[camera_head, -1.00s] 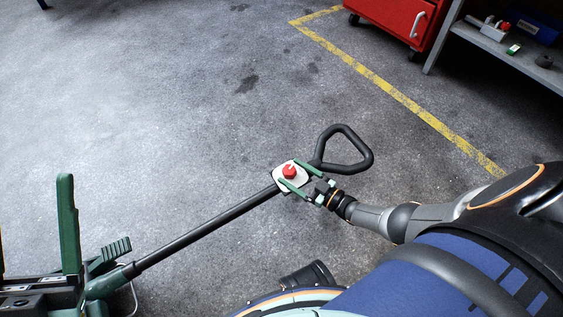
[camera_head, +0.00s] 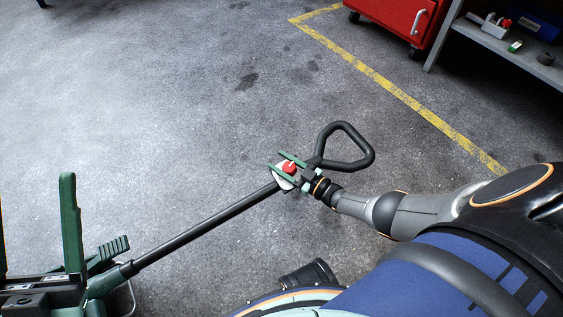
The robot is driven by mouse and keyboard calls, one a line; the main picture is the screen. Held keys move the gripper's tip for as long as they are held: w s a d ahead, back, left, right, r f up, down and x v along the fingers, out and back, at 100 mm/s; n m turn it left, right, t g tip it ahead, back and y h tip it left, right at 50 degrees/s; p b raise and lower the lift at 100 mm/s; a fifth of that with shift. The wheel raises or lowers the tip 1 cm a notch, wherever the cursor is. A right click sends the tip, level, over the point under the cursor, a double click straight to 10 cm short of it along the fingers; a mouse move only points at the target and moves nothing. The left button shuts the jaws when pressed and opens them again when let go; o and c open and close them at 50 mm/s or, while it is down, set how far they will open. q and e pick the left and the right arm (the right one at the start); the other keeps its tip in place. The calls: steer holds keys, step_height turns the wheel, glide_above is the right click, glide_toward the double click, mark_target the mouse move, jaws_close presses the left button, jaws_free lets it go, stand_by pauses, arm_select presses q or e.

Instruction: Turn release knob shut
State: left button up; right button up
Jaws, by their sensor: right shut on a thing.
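The red release knob (camera_head: 289,167) sits on a light plate (camera_head: 282,183) near the top of the jack's black handle bar (camera_head: 205,220). My right gripper (camera_head: 282,164) reaches in from the right, its two green fingers on either side of the knob and shut on it. The fingers cover part of the plate and the knob's sides. The jack's green body (camera_head: 72,235) is at the lower left, partly cut off by the frame. My left gripper is not in view.
A black loop grip (camera_head: 345,160) tops the handle, close beside my right gripper. A red cabinet (camera_head: 398,18) and a grey shelf (camera_head: 510,48) with small items stand at the upper right. A yellow line (camera_head: 400,97) crosses the open concrete floor.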

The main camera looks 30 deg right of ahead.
jaws_close()
steer(key=shift+m+t+h, duration=0.5)
steer(key=shift+m+h, duration=0.3)
steer(key=shift+h, duration=0.4)
steer(key=shift+w+d+r+m+t+h, duration=0.1)
steer(key=shift+d+m+t+h, duration=0.15)
steer(key=shift+m+h, duration=0.7)
steer(key=shift+d+m+t+h, duration=0.15)
steer(key=shift+d+m+h, duration=0.3)
steer(key=shift+h, duration=0.9)
steer(key=shift+a, duration=0.15)
steer(key=o, duration=0.6)
jaws_free()
